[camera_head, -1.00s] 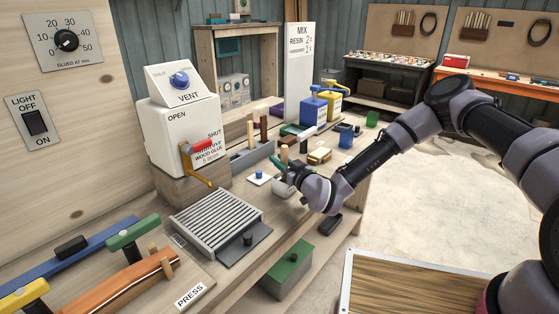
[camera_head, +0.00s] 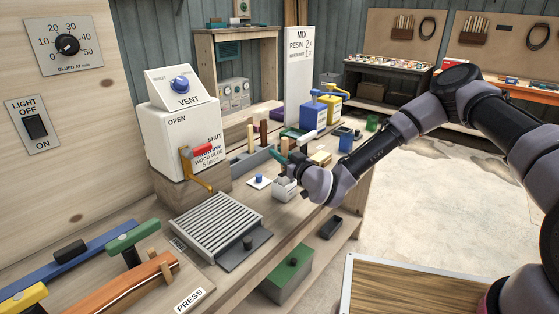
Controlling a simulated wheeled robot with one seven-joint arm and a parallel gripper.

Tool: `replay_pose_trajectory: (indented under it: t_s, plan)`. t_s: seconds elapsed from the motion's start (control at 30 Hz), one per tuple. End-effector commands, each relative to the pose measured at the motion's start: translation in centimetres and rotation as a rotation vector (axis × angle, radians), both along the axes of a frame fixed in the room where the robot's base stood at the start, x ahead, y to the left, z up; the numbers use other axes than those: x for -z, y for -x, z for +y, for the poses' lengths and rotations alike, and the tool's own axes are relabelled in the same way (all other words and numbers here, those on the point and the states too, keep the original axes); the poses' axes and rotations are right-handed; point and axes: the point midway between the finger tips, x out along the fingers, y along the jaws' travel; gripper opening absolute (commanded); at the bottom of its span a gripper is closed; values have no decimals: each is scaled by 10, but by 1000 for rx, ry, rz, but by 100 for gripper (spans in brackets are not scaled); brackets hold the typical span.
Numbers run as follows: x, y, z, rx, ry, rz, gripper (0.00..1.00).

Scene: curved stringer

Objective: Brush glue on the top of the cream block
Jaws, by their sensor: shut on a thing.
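My gripper (camera_head: 292,164) is over the workbench, shut on a slim upright wooden handle (camera_head: 284,146), seemingly the brush. The handle's lower end and any bristles are hidden by the fingers. A small white labelled pot (camera_head: 285,189) stands just below my gripper; I cannot tell whether the brush touches it. A small pale tan block-like thing (camera_head: 320,158), perhaps the cream block, lies behind and to the right of my gripper, partly covered by my arm. Its top is too small to judge for glue.
A grey tray (camera_head: 243,165) with upright handles stands behind. A white glue dispenser (camera_head: 183,137) with a red-handled lever is at left, a slatted rack (camera_head: 215,222) in front. Blue (camera_head: 313,111) and yellow (camera_head: 334,101) bottles stand at back right. A blue-knobbed white plate (camera_head: 259,181) lies nearby.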

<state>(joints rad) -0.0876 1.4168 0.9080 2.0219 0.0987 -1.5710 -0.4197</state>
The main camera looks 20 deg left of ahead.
Motion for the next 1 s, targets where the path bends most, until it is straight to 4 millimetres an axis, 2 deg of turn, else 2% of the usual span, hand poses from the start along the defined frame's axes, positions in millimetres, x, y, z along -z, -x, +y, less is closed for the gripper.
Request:
replay_pose_trajectory:
  t_s: [0.7,1.0]
  plan:
    - [-59,0,0,0,-1,-2,0]
    - [-68,0,0,0,1,1,0]
